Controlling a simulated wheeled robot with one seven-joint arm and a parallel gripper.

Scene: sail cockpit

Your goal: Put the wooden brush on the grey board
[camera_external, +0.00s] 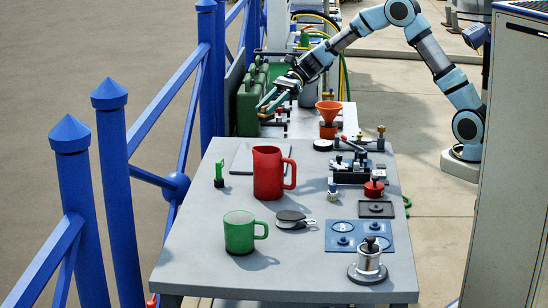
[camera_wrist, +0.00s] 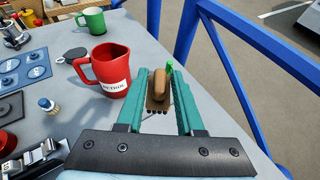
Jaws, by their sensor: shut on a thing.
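My gripper (camera_external: 264,104) is above the far left end of the grey table in the external view. In the wrist view its teal fingers are closed on the wooden brush (camera_wrist: 158,84), whose brown body shows between them. The brush is not clear in the external view. The grey board (camera_external: 241,158) lies flat on the table, partly hidden behind the red jug. My gripper is beyond the board and above it, apart from it. I cannot make out the board in the wrist view.
A red jug (camera_external: 268,174) stands at the board's near edge, and a small green upright thing (camera_external: 219,174) stands left of it. A green mug (camera_external: 240,232) is nearer. An orange funnel (camera_external: 329,108) stands at the far end. Blue railing (camera_external: 160,117) runs along the left.

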